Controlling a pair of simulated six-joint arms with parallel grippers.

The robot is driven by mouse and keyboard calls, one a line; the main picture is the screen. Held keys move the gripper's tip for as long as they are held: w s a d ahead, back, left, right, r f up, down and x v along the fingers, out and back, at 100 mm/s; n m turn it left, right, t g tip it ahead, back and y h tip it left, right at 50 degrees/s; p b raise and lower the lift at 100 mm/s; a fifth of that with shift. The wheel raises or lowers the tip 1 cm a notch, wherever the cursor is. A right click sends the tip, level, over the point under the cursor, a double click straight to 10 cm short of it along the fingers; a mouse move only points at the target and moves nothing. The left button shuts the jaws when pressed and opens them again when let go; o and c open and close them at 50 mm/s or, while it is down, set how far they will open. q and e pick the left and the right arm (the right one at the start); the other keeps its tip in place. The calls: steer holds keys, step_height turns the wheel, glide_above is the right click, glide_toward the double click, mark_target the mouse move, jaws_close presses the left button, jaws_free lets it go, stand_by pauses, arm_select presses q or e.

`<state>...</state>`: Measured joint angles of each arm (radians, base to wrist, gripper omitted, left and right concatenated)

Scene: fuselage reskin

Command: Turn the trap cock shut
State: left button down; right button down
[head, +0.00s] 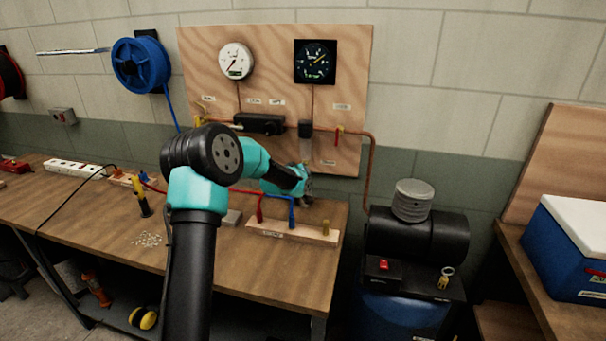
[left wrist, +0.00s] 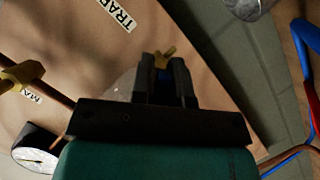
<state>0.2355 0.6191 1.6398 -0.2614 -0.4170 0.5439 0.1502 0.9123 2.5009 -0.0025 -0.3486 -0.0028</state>
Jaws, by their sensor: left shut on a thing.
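The trap cock (left wrist: 163,56) is a small brass piece between my left fingertips in the left wrist view. The TRAP label (left wrist: 114,13) is on the board up and left of it. My left gripper (left wrist: 165,72) is shut on the cock; the fingers hide most of it, so I cannot tell its handle's angle. In the head view my left gripper (head: 305,187) is at the lower edge of the plywood board (head: 275,55), and the cock is hidden behind it. My right gripper is not in view.
A copper pipe (head: 370,170) runs down the board's right side. A wooden block (head: 292,232) with red and blue hoses stands on the bench below. A black compressor (head: 417,237) stands to the right.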

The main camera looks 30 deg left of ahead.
arm_select(q)
steer(key=shift+a+m+g+y, duration=0.1)
steer(key=shift+m+g+y, duration=0.3)
steer(key=shift+m+y, duration=0.55)
steer(key=shift+a+m+y, duration=0.1)
steer(key=shift+m+y, duration=0.65)
steer(key=shift+m, duration=0.7)
steer(key=shift+g, duration=0.3)
steer(key=c, duration=1.2)
jaws_free()
steer(key=shift+s, duration=0.15)
steer(key=v, duration=1.7)
steer(key=shift+s, duration=0.1)
